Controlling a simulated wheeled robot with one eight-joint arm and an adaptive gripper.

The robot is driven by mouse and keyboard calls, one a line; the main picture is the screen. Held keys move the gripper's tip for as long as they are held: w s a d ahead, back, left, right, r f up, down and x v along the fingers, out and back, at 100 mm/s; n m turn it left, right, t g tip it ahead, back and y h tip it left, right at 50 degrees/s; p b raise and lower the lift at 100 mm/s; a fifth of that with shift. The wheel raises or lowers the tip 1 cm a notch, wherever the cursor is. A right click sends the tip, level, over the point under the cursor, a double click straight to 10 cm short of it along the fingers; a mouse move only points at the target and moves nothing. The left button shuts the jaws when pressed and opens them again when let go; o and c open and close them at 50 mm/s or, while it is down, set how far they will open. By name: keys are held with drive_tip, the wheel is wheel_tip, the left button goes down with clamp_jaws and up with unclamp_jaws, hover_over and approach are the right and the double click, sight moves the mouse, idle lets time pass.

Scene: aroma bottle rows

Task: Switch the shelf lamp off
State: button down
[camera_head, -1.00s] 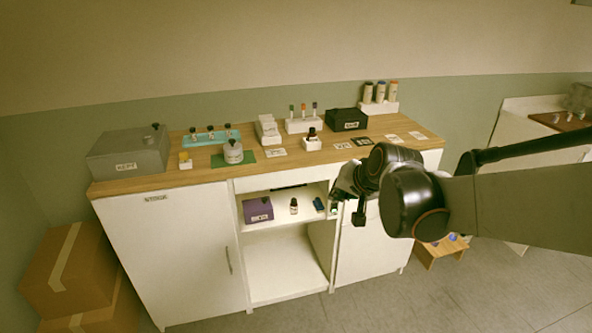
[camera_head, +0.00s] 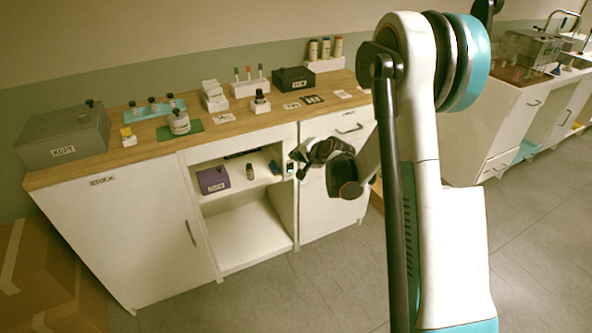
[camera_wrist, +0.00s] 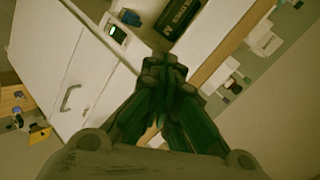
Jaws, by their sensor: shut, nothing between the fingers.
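A small white switch box with a green-lit face (camera_head: 290,169) sits at the right edge of the open shelf; it also shows in the wrist view (camera_wrist: 117,33). A dark bar (camera_head: 243,153), which looks like the shelf lamp, runs under the worktop above the shelf. I cannot tell for sure whether it is lit. My gripper (camera_head: 296,156) is just above and in front of the switch box in the head view. In the wrist view my gripper (camera_wrist: 166,68) is shut and empty, with its tips right of and below the switch box. Contact is not visible.
The shelf holds a purple box (camera_head: 213,180), a small dark bottle (camera_head: 250,172) and a blue item (camera_head: 275,167). The wooden worktop (camera_head: 150,148) above carries bottles, cards and boxes. A drawer handle (camera_wrist: 70,98) shows left in the wrist view. Floor in front is clear.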

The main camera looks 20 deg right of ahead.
drive_tip(key=w+d+f+m+t, duration=0.1)
drive_tip(key=d+f+m, duration=0.1)
drive_tip(key=f, duration=0.6)
drive_tip(key=w+d+f+m, duration=0.1)
drive_tip(key=d+f+m, duration=0.1)
drive_tip(key=d+f, duration=0.3)
wheel_tip(320, 180, down, 4)
drive_tip(key=shift+w+r+m+t+h, duration=0.1)
drive_tip(key=shift+w+m+t+h, duration=0.2)
drive_tip(key=shift+t, duration=0.1)
drive_tip(key=b, duration=0.5)
approach(293, 167)
drive_tip(key=x, duration=0.3)
drive_tip(key=f+x, duration=0.1)
drive_tip(key=x, duration=0.1)
drive_tip(key=shift+s, duration=0.25)
drive_tip(key=shift+w+r, duration=0.25)
drive_tip(key=shift+w, duration=0.65)
drive_tip(key=shift+r, duration=0.1)
